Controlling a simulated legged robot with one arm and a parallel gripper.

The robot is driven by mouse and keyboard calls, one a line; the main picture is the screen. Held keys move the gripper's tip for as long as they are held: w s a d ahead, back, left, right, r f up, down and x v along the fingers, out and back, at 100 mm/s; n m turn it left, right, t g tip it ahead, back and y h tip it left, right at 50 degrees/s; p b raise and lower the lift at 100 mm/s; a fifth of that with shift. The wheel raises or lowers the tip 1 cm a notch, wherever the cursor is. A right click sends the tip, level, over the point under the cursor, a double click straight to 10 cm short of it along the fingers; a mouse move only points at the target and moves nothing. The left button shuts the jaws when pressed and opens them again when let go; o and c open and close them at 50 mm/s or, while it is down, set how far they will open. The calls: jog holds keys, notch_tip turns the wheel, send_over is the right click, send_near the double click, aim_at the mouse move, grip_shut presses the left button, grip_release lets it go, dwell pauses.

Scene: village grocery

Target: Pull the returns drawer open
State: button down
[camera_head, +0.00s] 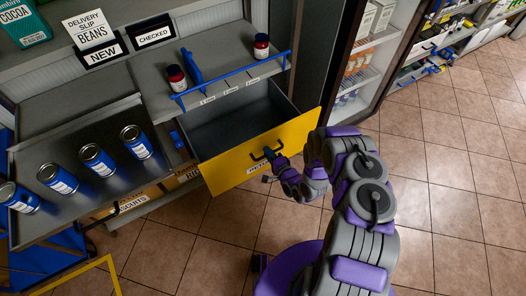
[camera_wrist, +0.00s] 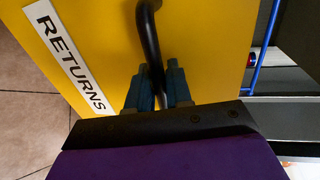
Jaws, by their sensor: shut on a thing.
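The returns drawer has a yellow front (camera_head: 245,154) and stands pulled out from the counter, with its grey interior (camera_head: 240,122) visible and empty where I can see it. Its dark handle (camera_wrist: 150,42) shows in the wrist view beside a white RETURNS label (camera_wrist: 68,52). My gripper (camera_head: 272,154) is at the drawer front. In the wrist view my gripper (camera_wrist: 160,88) has its blue fingers on either side of the handle, shut on it. Part of the label is hidden behind my gripper in the head view.
Several blue cans (camera_head: 136,141) stand on the left shelf. Two dark red jars, one at the right (camera_head: 261,46), stand above the drawer behind a blue rail (camera_head: 230,85). A glass-door fridge (camera_head: 360,60) is to the right. Tiled floor (camera_head: 440,180) is clear at right.

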jog(key=shift+s+f, duration=0.2)
jog(key=c, duration=1.2)
grip_release()
jog(key=shift+w+d, duration=0.1)
jog(key=shift+c, duration=0.2)
jog(key=shift+r, duration=0.1)
jog(key=v, duration=1.7)
jog(key=shift+d+p, duration=0.1)
jog(key=shift+p, duration=0.3)
